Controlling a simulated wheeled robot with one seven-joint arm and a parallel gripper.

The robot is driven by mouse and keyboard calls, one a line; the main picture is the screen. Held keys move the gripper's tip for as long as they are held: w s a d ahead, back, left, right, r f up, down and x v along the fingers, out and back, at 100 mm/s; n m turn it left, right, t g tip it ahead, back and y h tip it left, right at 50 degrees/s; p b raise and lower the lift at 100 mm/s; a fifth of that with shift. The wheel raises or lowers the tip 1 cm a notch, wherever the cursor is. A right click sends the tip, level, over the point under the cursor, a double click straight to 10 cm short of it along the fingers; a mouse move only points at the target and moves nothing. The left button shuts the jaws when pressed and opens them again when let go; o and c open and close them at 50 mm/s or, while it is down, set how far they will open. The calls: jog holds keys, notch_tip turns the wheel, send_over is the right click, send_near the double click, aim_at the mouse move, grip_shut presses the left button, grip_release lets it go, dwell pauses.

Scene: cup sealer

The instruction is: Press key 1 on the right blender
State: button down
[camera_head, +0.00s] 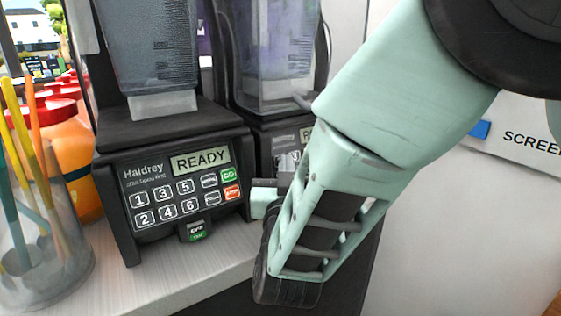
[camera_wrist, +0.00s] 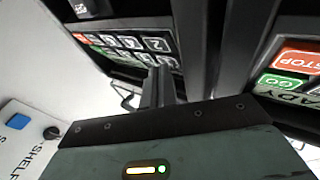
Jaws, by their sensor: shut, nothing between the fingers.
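The right blender (camera_head: 268,70) stands behind the left one in the head view, its control panel mostly hidden by my arm. In the wrist view, which is turned over, its keypad (camera_wrist: 125,46) is at the upper left, seen at a slant. Key 2 (camera_wrist: 158,44) shows near that keypad's right end. Key 1 is not clearly readable; it lies around the fingertips. My gripper (camera_wrist: 160,72) is shut and empty, its tips close to that end of the keypad. I cannot tell whether they touch.
The left blender (camera_head: 160,120) shows READY on its display (camera_head: 201,159) and stands close beside my gripper. A clear cup of colourful sticks (camera_head: 40,240) and orange bottles (camera_head: 75,160) stand at left. Open space lies right of the counter.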

jog(key=s+d, duration=0.1)
jog(key=s+d+r, duration=0.1)
jog(key=s, duration=0.2)
jog(key=shift+s+d+r, duration=0.15)
jog(key=shift+d+r, duration=0.15)
jog(key=shift+d, duration=0.1)
dwell(0.7)
